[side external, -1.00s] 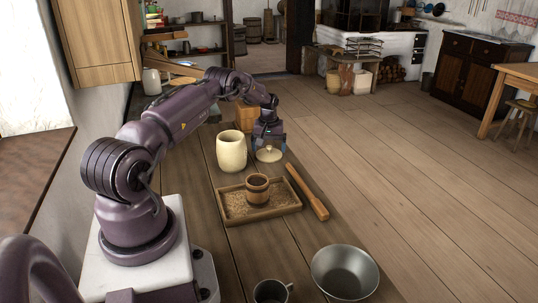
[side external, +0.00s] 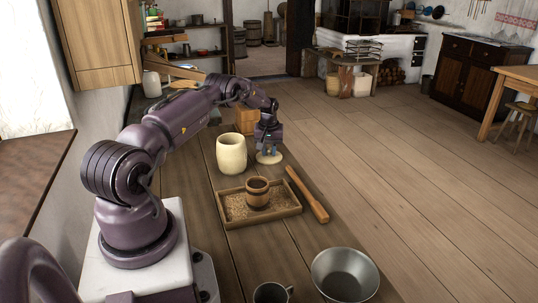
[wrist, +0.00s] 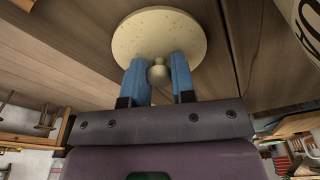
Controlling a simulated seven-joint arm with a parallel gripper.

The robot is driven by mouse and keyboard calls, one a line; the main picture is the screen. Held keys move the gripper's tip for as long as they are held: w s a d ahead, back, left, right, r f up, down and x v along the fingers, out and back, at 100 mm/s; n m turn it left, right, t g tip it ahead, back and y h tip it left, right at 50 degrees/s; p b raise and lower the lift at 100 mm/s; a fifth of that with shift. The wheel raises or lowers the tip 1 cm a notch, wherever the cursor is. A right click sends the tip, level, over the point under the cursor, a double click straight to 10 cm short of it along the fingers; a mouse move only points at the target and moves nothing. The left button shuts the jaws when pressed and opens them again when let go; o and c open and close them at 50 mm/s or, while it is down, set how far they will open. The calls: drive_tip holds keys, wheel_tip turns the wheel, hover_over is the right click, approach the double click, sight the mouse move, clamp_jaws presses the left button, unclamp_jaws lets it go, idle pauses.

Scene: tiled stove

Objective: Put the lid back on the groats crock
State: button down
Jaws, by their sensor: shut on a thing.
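The groats crock (side external: 232,155) is a cream, open-topped jar standing upright on the wooden table, left of my gripper. Its side also shows at the upper right edge of the wrist view (wrist: 309,22), with dark markings. The lid (side external: 266,159) is a round cream disc with a small knob, apart from the crock to its right. In the wrist view the lid (wrist: 160,30) fills the top middle. My gripper (side external: 268,151) points down over it, its blue fingers (wrist: 158,66) shut on the knob. I cannot tell whether the lid touches the table.
A wooden tray (side external: 228,222) of grain holds a small wooden tub (side external: 257,192), in front of the crock. A wooden tool (side external: 307,194) lies right of the tray. A metal bowl (side external: 343,274) and a mug (side external: 272,292) stand at the front. A wooden box (side external: 246,118) stands behind.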

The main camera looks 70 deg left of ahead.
sight(269, 148)
wheel_tip(269, 148, up, 14)
drive_tip(key=s, duration=0.1)
drive_tip(key=s+r+n+g, duration=0.1)
drive_tip(key=s+r+n, duration=0.4)
drive_tip(key=s+n, duration=0.3)
drive_tip(key=s+d+f+n, duration=0.2)
drive_tip(key=s+f+n, duration=0.2)
drive_tip(key=f+n, duration=0.3)
drive_tip(key=shift+s+d+n+g+h, duration=0.3)
drive_tip(key=shift+d+n+g, duration=0.1)
drive_tip(key=shift+n, duration=1)
drive_tip(key=shift+f, duration=0.3)
idle(0.8)
drive_tip(key=shift+c, duration=2)
unclamp_jaws()
